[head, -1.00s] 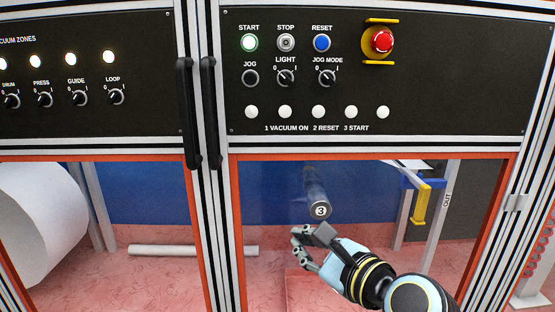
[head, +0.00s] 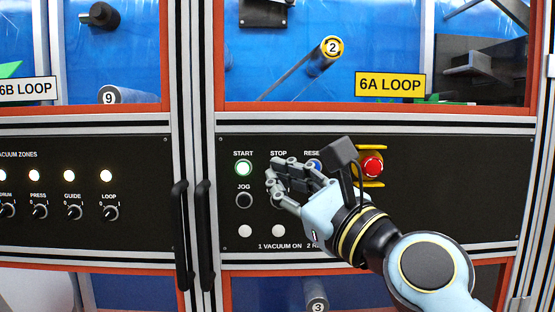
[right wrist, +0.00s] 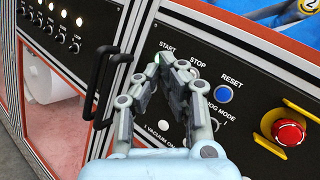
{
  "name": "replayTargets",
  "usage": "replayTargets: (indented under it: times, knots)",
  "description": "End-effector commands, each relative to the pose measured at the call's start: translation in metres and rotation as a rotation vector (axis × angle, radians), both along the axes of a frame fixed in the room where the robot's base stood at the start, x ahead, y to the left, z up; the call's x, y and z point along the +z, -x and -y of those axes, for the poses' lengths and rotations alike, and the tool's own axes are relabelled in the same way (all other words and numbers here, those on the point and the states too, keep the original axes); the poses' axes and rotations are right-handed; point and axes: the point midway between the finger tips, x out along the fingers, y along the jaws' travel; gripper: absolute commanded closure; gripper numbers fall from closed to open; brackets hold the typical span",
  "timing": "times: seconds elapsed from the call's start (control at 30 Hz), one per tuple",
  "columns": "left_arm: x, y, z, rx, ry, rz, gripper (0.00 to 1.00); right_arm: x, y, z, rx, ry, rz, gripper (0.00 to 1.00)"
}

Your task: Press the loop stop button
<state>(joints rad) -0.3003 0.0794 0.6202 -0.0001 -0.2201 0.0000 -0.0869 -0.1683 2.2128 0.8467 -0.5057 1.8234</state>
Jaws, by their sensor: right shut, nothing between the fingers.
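The black control panel (head: 400,215) under the yellow 6A LOOP sign (head: 391,85) carries the START, STOP and RESET buttons. My right gripper (head: 275,172) is shut and empty, with its fingers in front of the spot just below the STOP label. The STOP button is hidden behind the fingers in the head view. In the right wrist view the shut fingers (right wrist: 160,68) lie beside the STOP label and cover most of that spot. I cannot tell whether they touch the panel. My left gripper is not in view.
Black door handles (head: 206,235) stand out left of the panel.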

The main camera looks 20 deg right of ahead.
Motion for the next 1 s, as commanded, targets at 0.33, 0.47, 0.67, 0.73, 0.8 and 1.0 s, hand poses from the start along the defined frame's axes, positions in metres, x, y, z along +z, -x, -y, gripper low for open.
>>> replayTargets:
  times: [0.33,0.47,0.67,0.73,0.8,1.0]
  knots:
    - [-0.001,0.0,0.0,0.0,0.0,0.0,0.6,-0.002,-0.004,0.001,0.0,0.002,-0.001,1.0]
    - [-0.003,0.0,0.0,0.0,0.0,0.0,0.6,-0.002,-0.015,0.004,0.0,0.003,0.001,1.0]
    - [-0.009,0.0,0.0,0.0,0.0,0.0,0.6,-0.002,-0.043,0.012,0.0,0.005,0.001,1.0]
    - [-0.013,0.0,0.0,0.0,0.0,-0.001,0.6,-0.003,-0.052,0.015,0.0,0.003,0.001,1.0]
    - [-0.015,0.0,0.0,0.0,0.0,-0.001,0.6,-0.003,-0.061,0.018,-0.001,0.004,0.0,1.0]
    - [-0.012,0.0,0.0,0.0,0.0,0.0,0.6,-0.002,-0.079,0.023,0.0,0.002,-0.001,1.0]
